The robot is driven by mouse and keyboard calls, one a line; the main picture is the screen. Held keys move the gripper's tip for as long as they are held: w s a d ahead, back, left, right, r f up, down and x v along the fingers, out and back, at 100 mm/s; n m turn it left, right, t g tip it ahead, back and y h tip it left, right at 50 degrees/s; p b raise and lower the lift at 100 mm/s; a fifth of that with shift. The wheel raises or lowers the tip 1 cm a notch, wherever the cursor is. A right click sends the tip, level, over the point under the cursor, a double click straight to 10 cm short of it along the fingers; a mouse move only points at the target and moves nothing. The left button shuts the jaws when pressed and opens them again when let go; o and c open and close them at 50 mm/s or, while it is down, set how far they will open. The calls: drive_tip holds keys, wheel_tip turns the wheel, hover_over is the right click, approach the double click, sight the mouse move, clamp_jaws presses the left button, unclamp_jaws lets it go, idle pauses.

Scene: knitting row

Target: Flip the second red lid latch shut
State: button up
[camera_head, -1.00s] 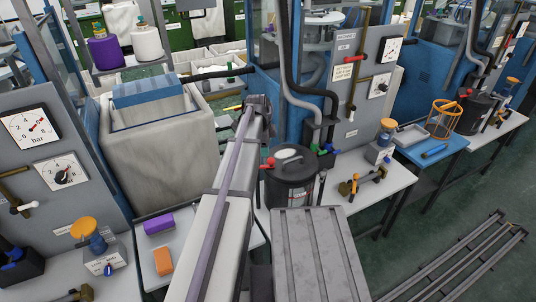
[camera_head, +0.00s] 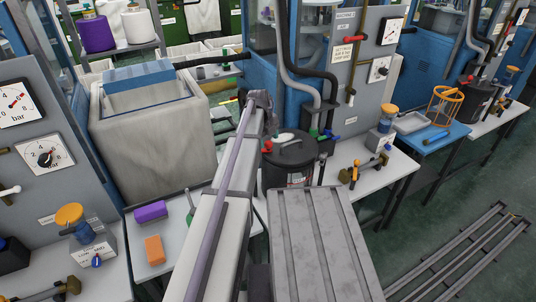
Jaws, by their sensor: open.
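A black round pot (camera_head: 291,168) with a dark lid stands between the worktops, right of my arm. A small red latch (camera_head: 267,146) shows at the left of its lid, partly against my arm. Whether it is up or down is too small to tell. A second black pot (camera_head: 473,115) stands farther right, with a small red part (camera_head: 466,78) near its top. My arm reaches from the bottom middle up to just left of the nearer pot. Its gripper cannot be made out behind the arm's end.
A large grey bin (camera_head: 150,150) stands left of my arm. A purple block (camera_head: 150,211) and an orange block (camera_head: 154,250) lie on the left worktop. Brass fittings (camera_head: 368,168) lie on the right worktop (camera_head: 385,190). Black hoses (camera_head: 325,85) hang behind the nearer pot.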

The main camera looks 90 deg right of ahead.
drive_tip(key=f, duration=0.1)
drive_tip(key=f+b, duration=0.1)
drive_tip(key=shift+s+d+f, duration=0.15)
drive_tip(key=shift+s+f, duration=0.05)
drive_tip(key=shift+f, duration=0.15)
drive_tip(key=shift+r, duration=0.15)
clamp_jaws()
